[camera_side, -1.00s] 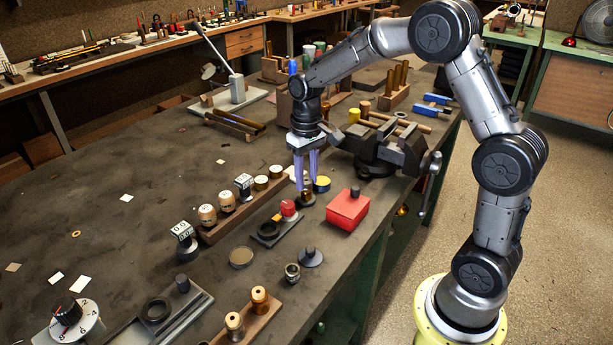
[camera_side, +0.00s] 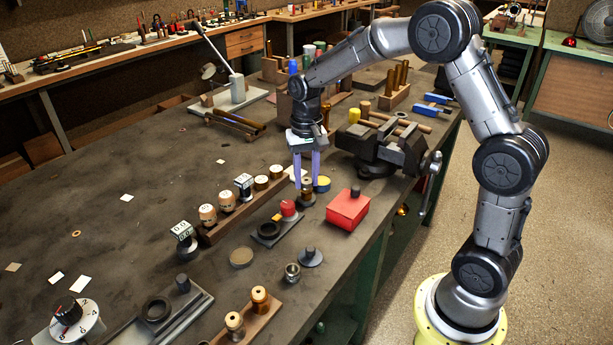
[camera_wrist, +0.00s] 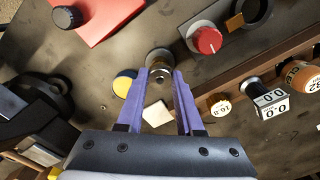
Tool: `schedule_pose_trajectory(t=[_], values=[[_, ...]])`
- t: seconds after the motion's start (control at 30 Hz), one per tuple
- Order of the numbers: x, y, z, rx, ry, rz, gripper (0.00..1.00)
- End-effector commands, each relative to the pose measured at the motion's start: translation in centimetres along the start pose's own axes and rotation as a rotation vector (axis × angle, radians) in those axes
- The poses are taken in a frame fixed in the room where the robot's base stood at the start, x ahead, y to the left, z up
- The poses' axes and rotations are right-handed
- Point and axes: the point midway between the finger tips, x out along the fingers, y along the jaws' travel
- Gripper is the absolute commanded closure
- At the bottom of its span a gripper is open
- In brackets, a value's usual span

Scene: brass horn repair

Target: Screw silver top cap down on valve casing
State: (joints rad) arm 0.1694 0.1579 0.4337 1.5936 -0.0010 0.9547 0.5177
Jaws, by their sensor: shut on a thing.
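My gripper (camera_side: 307,184) points straight down at the bench, near the red box. Its two purple fingers are shut on the small silver top cap (camera_wrist: 159,73), which shows between the fingertips in the wrist view. The brass valve casing (camera_side: 306,197) stands upright on a dark round base, directly below the fingertips. The cap is at the casing's top; the fingers partly hide it, and I cannot tell how far down it sits or whether a gap is left.
A red box (camera_side: 348,209) stands close on the right, with a vise (camera_side: 383,147) behind it. A yellow-topped tin (camera_side: 322,183) is just beside the fingers. A red knob (camera_side: 288,208) on a grey plate and a wooden rack (camera_side: 222,222) are at left. The bench's left part is mostly clear.

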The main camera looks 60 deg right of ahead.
Motion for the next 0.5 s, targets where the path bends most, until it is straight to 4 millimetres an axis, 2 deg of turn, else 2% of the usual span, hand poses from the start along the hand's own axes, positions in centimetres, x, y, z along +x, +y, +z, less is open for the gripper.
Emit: schedule_pose_trajectory(t=[0.2,0.5], values=[[0.04,-0.02,0.01,0.215,0.0,0.001,1.0],[0.04,-0.03,0.01,0.252,0.0,0.001,1.0]])
